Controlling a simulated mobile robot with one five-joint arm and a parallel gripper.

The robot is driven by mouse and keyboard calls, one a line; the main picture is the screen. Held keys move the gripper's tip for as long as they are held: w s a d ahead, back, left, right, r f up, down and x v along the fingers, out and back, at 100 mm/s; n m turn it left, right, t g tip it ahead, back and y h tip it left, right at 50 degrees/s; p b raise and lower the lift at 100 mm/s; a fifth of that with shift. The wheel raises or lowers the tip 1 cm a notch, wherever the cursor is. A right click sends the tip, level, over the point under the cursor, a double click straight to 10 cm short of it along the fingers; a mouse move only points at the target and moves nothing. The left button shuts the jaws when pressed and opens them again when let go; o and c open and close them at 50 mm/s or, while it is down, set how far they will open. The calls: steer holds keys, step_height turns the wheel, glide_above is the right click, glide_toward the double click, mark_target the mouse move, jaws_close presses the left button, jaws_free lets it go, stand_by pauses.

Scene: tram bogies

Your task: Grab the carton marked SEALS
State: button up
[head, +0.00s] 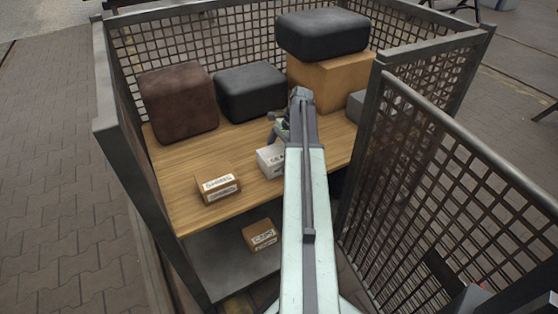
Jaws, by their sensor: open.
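A white carton (267,162) stands on the wooden shelf, left of my arm. Its label shows only the first letters, seemingly "SEA"; my arm hides its right part. My gripper (276,130) is above and behind this carton in the picture, partly hidden by my arm's end. It is open, and I see nothing held in it. I cannot tell how high it is above the shelf.
A brown carton marked SHIMS (218,187) sits left on the wooden shelf (180,215). A carton marked CAPS (261,235) sits on the lower shelf. Dark bags (178,100) and a large box (330,82) fill the back. Mesh walls and an open mesh door (450,170) surround the cage.

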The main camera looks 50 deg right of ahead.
mark_target(276, 153)
steer(key=shift+f, duration=0.25)
stand_by(0.3)
steer(key=c, duration=1.3)
steer(key=shift+r, duration=0.15)
steer(key=r+p, duration=0.4)
steer(key=shift+d+r, duration=0.25)
steer(key=s+d, duration=0.2)
steer(key=d, duration=0.5)
steer(key=s+d+p, duration=0.1)
steer(key=s+d, duration=0.2)
steer(key=d, duration=0.4)
steer(key=shift+s+d+r, duration=0.15)
steer(key=shift+d+r, duration=0.2)
steer(key=shift+r, duration=0.1)
